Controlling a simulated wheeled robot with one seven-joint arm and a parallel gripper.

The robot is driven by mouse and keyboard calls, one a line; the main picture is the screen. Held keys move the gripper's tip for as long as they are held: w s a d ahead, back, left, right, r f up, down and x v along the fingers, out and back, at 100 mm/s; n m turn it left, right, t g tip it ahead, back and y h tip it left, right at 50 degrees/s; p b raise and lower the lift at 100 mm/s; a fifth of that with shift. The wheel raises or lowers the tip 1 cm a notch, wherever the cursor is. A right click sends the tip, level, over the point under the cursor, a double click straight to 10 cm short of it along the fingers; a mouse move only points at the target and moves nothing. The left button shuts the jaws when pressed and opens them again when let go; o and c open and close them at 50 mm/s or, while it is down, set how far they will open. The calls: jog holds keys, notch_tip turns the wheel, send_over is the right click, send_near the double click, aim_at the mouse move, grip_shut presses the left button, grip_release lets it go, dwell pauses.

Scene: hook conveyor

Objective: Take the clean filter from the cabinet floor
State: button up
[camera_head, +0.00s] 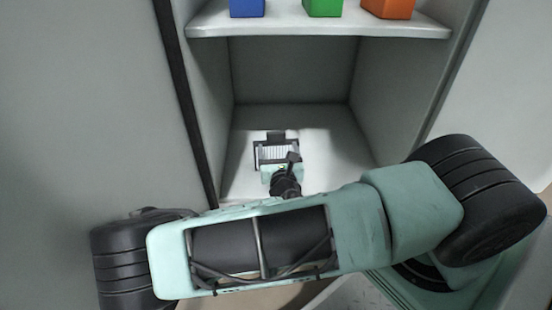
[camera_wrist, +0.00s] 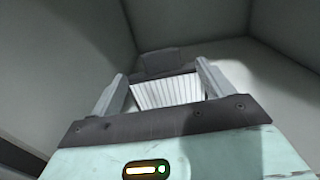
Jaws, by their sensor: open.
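The clean filter (camera_head: 277,153) lies on the cabinet floor (camera_head: 315,135), near its front middle. It has a white pleated face in a dark frame, with a dark tab at its far side. In the wrist view the filter (camera_wrist: 168,91) shows between the two grey fingers of my gripper (camera_wrist: 165,80). The fingers are apart, one on each side of the pleats. Whether they touch the filter I cannot tell. My gripper (camera_head: 277,160) also shows in the head view, reaching into the cabinet just over the filter.
A shelf (camera_head: 300,24) above the cabinet floor holds a blue block (camera_head: 247,8), a green block (camera_head: 323,8) and an orange block (camera_head: 388,9). Cabinet walls stand close on the left (camera_head: 212,110) and right (camera_head: 385,100). The floor behind and right of the filter is clear.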

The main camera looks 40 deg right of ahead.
aim_at(276, 136)
jog(key=x, duration=0.2)
jog(key=shift+w+d+b, duration=0.15)
jog(key=shift+w+b, duration=0.1)
jog(key=shift+b, duration=0.05)
jog(key=b+x, duration=0.1)
jog(key=x, duration=0.1)
jog(key=b+x, duration=0.2)
jog(key=shift+s+f, duration=0.1)
jog(key=shift+f, duration=0.1)
jog(key=shift+w+d+r, duration=0.2)
jog(key=shift+w+d, duration=0.1)
jog(key=shift+w, duration=0.25)
jog(key=c, duration=1.4)
